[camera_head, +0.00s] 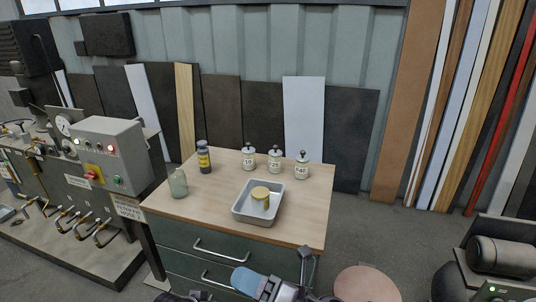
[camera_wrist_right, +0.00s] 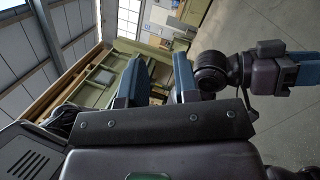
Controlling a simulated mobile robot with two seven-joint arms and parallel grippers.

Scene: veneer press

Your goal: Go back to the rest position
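My right gripper (camera_wrist_right: 160,82) shows two blue-grey fingers standing apart in the right wrist view, with nothing between them. In the head view, blue and grey parts of my right arm (camera_head: 272,286) show at the bottom edge, in front of the cabinet drawers and below the tabletop. They touch nothing that I can see.
A wood-topped cabinet (camera_head: 215,208) carries a metal tray (camera_head: 258,219) with a yellow-lidded jar (camera_head: 260,195), three labelled jars (camera_head: 274,160), a dark bottle (camera_head: 204,157) and a greenish jar (camera_head: 178,183). A control box (camera_head: 112,152) stands left, a round stool (camera_head: 366,284) right.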

